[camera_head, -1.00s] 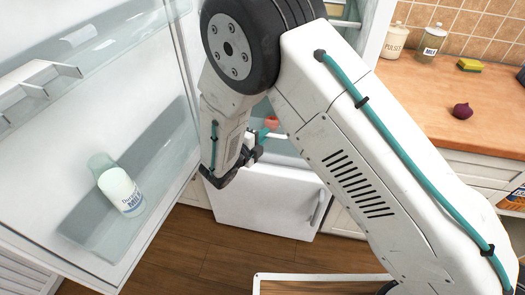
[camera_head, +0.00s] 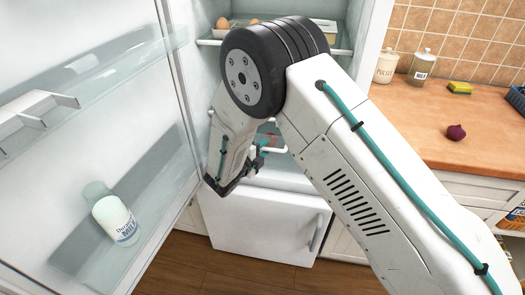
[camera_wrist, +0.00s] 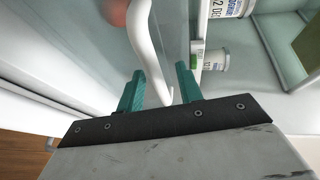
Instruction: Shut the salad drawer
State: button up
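The salad drawer (camera_head: 284,139) is low inside the open fridge and mostly hidden behind my arm. Its white bar handle (camera_wrist: 147,45) shows in the wrist view, with a round red item (camera_wrist: 115,12) beside it, seen through the clear drawer front. My gripper (camera_wrist: 159,82) is open, its two teal fingers apart, one on each side of the handle's near end. I cannot tell whether either finger touches it. In the head view, my gripper (camera_head: 262,150) is at the drawer's front, and how far the drawer stands out is hard to see.
The open fridge door (camera_head: 60,95) fills the left, with a milk bottle (camera_head: 114,218) on its shelf. A white freezer door (camera_head: 262,225) is below. A worktop (camera_head: 420,125) with jars and an onion (camera_head: 455,132) stands right. Eggs (camera_head: 222,23) sit on an upper shelf.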

jog(key=shift+s+a, duration=0.15)
jog(key=v, duration=0.7)
jog(key=shift+s, duration=0.2)
jog(key=shift+a, duration=0.1)
